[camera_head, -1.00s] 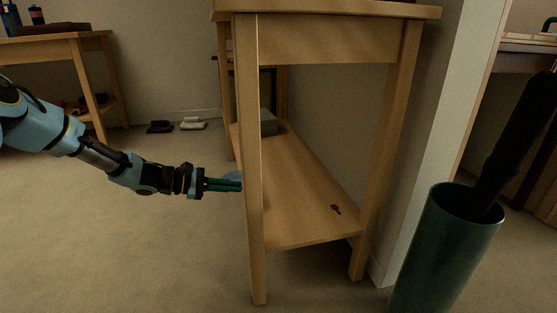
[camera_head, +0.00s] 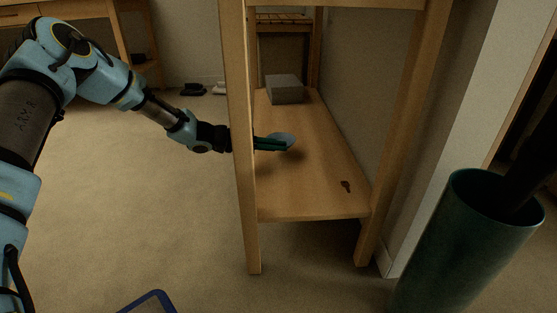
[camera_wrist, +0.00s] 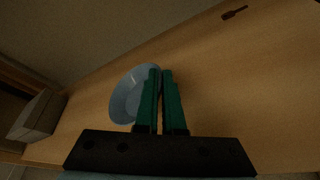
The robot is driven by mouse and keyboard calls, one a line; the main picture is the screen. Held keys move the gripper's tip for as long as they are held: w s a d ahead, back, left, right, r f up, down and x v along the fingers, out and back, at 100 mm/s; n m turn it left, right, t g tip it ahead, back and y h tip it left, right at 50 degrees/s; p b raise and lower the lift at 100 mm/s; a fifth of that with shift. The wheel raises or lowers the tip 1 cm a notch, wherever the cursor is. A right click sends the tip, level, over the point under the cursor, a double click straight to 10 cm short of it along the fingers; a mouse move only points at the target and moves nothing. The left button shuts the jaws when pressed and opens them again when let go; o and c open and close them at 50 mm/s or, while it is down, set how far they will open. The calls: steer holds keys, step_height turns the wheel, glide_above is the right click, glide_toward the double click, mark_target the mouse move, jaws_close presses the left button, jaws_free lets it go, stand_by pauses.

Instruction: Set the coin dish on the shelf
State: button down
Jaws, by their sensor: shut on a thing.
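The coin dish (camera_head: 284,137) is a small pale blue round dish. My gripper (camera_head: 275,143) is shut on its near edge and holds it over the shelf (camera_head: 300,195), the low wooden board of a console table. A dark shadow lies on the board below, so the dish seems a little above it. In the wrist view the green fingers (camera_wrist: 160,95) pinch the rim of the dish (camera_wrist: 124,100). A front table leg partly hides my wrist in the head view.
A grey box (camera_head: 285,92) stands at the shelf's far end. A small dark brown key-like item (camera_head: 346,186) lies near its front right. Table legs (camera_head: 240,150) frame the opening. A green umbrella stand (camera_head: 470,235) stands at right.

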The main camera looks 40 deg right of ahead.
mark_target(277, 164)
step_height(277, 164, down, 4)
steer(key=shift+f+b, duration=0.1)
steer(key=shift+b, duration=0.85)
steer(key=c, duration=1.3)
jaws_free()
steer(key=shift+o, duration=0.2)
steer(key=p+v, duration=0.5)
steer(key=v, duration=0.7)
